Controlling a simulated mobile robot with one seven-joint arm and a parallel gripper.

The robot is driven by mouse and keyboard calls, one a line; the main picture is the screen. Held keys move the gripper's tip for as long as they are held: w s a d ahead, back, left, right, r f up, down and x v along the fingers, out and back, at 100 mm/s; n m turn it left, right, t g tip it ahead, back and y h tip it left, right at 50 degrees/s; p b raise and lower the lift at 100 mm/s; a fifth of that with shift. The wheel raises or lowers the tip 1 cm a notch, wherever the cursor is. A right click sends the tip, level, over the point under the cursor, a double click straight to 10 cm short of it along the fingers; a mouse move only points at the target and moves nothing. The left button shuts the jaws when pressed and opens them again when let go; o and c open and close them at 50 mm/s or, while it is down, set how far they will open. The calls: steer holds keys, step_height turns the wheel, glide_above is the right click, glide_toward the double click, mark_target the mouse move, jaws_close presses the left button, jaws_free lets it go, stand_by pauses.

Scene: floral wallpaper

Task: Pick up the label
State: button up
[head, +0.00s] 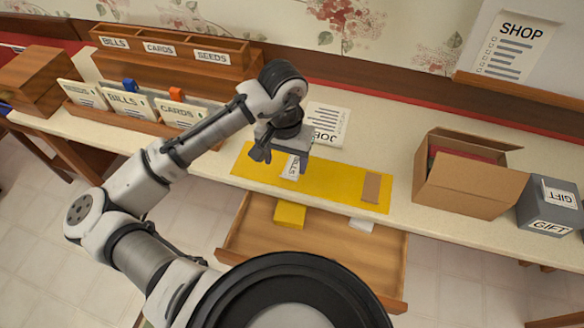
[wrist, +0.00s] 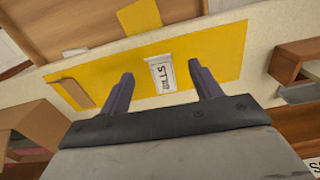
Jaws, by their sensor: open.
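A small white label (head: 291,168) marked "BILLS" lies on a yellow mat (head: 330,187) on the counter. In the wrist view the label (wrist: 162,74) lies on the yellow mat (wrist: 215,50), between and beyond my two fingertips. My gripper (head: 281,160) is open and empty above the mat, with one finger on each side of the label. The wrist view shows my gripper (wrist: 160,82) too, its fingers spread wider than the label. I cannot tell the exact height of the fingertips above the mat.
A brown card (head: 371,187) lies at the mat's right end. An open drawer (head: 335,250) below holds a yellow item (head: 289,214) and a white one (head: 361,225). A cardboard box (head: 466,180) and grey gift box (head: 550,205) stand right. A divider organizer (head: 140,110) stands left; a "JOB" sheet (head: 328,125) lies behind.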

mark_target(287, 178)
steer(key=shift+d+f+p, duration=0.2)
steer(key=shift+f+p, duration=0.6)
steer(key=shift+f, duration=2.05)
steer(key=c, duration=1)
